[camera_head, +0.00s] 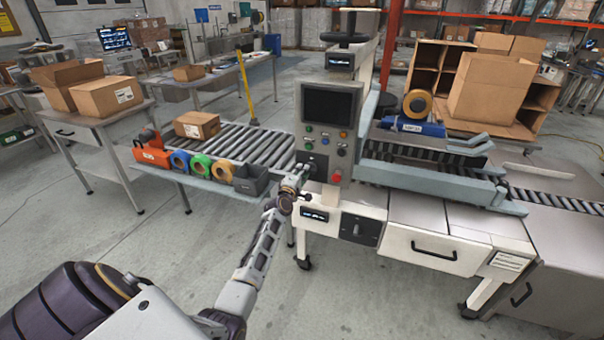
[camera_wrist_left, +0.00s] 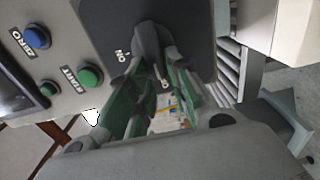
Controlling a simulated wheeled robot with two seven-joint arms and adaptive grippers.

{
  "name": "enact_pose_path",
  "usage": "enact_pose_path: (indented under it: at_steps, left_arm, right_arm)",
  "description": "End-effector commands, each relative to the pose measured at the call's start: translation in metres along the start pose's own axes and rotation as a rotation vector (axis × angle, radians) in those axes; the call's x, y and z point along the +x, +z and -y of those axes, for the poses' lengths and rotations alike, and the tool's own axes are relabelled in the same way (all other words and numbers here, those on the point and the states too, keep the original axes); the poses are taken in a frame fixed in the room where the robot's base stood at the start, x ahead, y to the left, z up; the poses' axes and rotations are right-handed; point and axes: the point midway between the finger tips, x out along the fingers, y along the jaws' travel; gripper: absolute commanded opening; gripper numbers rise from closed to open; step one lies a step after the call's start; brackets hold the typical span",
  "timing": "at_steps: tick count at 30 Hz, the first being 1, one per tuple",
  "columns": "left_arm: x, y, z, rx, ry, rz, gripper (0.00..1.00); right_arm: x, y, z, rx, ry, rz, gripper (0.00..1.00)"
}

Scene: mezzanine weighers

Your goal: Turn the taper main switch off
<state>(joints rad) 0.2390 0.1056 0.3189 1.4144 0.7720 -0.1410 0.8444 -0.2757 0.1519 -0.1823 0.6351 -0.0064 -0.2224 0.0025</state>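A dark switch plate (camera_wrist_left: 100,25) with a black switch handle (camera_wrist_left: 150,42) shows in the left wrist view. An ON mark is beside the handle and a round mark lies between my fingers. In the head view the plate (camera_head: 318,158) is low on the grey control console (camera_head: 331,105), partly hidden by my gripper. My left gripper (camera_head: 303,174) is at this plate. In the left wrist view its green-padded fingers (camera_wrist_left: 158,75) lean in on both sides of the handle and appear closed on it. The exact contact is partly hidden. My right gripper is out of view.
A blue button (camera_wrist_left: 37,37) and green buttons are close beside the plate. Another dark knob plate (camera_head: 359,229) is on the white cabinet below. A roller conveyor (camera_head: 255,145) with a carton (camera_head: 197,125) and tape rolls stands to the left. Floor in front is clear.

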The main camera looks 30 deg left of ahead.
Motion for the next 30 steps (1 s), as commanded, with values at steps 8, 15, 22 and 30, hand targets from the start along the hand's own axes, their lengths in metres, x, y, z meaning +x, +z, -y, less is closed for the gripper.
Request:
enact_pose_path:
  at_steps: [8, 15, 22, 30]
  left_arm:
    - [0.0, 0.0, 0.0, 0.002, 0.0, 0.0, 0.38]
    - [-0.001, 0.0, 0.0, 0.002, 0.0, 0.001, 0.38]
    - [-0.01, 0.001, 0.001, 0.002, -0.001, 0.002, 0.38]
    - [-0.033, 0.0, 0.0, 0.002, 0.0, 0.0, 0.38]
  right_arm:
    - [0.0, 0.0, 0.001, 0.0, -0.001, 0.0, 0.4]
    - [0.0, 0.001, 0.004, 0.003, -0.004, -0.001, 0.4]
    - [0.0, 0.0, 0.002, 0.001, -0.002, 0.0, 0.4]
    - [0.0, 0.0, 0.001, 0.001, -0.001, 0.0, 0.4]
